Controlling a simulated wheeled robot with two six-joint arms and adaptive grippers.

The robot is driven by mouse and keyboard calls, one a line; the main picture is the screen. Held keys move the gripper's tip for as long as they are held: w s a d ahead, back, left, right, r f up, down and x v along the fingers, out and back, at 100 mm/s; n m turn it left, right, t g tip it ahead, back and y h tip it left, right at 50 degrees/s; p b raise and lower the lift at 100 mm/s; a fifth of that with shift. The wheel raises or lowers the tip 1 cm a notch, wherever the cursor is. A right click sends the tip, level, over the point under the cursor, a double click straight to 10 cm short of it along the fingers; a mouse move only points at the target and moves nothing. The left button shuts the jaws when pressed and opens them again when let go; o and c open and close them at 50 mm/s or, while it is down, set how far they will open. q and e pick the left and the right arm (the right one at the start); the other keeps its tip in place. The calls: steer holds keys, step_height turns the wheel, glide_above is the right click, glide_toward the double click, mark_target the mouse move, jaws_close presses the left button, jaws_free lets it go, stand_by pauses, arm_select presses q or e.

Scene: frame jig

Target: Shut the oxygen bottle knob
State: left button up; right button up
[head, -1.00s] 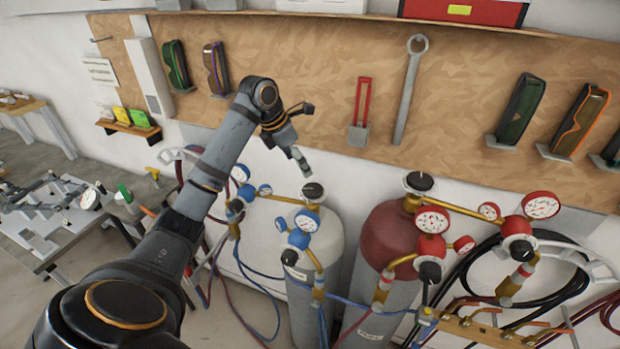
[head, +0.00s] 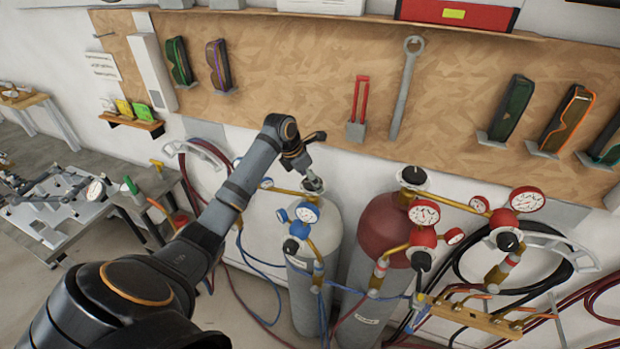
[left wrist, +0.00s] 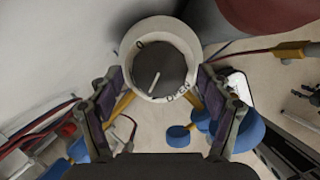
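The oxygen bottle (head: 318,225) is a grey cylinder with a white top and blue-rimmed gauges, in the middle of the head view. Its knob (head: 314,185) is on top, partly hidden by my left gripper (head: 307,170), which points down at it from above. In the left wrist view the knob (left wrist: 162,85) is a dark round disc with a pale line mark, inside a pale ring with small lettering. The fingers of my left gripper (left wrist: 162,98) are open, one on each side of the knob; contact cannot be told. My right gripper is not in view.
A red-topped bottle (head: 385,230) with red gauges (head: 424,213) stands close on the right. Blue gauges (head: 306,213) and hoses sit in front of the oxygen bottle. A wooden tool board (head: 300,75) is behind. A workbench (head: 50,225) stands at left.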

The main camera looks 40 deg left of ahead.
arm_select(q)
steer(key=shift+c, duration=1.1)
steer(key=c, duration=0.5)
steer(key=shift+c, duration=1.1)
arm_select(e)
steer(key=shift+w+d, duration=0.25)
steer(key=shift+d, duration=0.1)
